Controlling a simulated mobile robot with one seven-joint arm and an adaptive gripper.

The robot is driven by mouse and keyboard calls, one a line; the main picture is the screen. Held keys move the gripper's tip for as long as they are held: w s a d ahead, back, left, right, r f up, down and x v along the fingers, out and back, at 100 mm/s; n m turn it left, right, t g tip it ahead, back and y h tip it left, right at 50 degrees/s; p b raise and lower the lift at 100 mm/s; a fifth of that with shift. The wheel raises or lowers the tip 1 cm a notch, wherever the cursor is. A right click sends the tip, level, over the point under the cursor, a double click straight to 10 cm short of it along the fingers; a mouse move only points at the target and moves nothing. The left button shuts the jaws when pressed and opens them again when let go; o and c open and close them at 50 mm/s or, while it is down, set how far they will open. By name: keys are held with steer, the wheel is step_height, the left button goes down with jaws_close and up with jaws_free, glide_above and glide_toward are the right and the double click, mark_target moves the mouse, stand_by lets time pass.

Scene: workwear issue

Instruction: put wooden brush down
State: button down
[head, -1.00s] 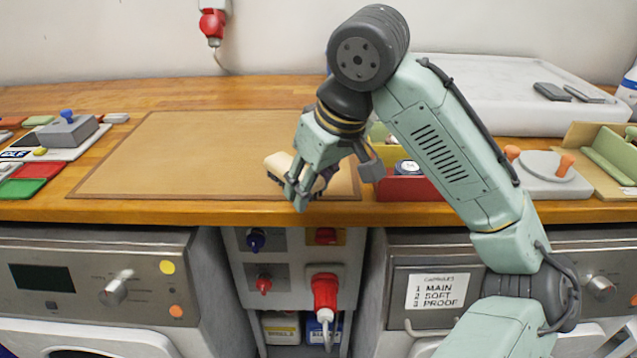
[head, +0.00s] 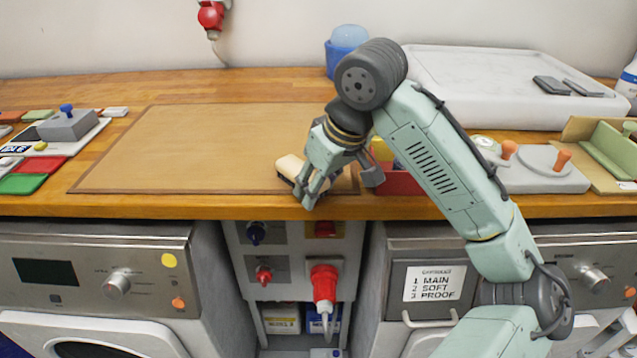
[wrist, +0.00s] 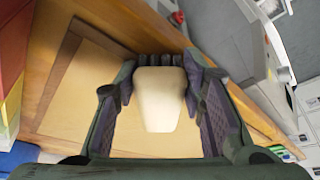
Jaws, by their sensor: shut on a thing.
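The wooden brush (head: 289,167) has a pale wooden back and dark bristles. In the head view it is over the front right part of the brown mat (head: 190,150), low over the worktop. I cannot tell whether its bristles touch the mat. My gripper (head: 307,192) is shut on the brush. The wrist view shows the brush's pale back (wrist: 158,98) between the two fingers of my gripper (wrist: 158,75), with a row of dark bristles at its far end. My fingers hide part of the brush in the head view.
A red bin (head: 400,183) stands just right of my gripper. The worktop's front edge (head: 200,212) is close below it. A grey plate with orange knobs (head: 540,175) is at the right, and a blue tub (head: 345,48) at the back. Most of the mat is clear.

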steer(key=shift+s+f, duration=0.15)
steer(key=shift+f, duration=0.4)
steer(key=c, duration=1.4)
jaws_free()
steer(key=shift+c, duration=0.2)
steer(key=o, duration=0.4)
steer(key=shift+f, duration=0.2)
steer(key=shift+r, duration=0.15)
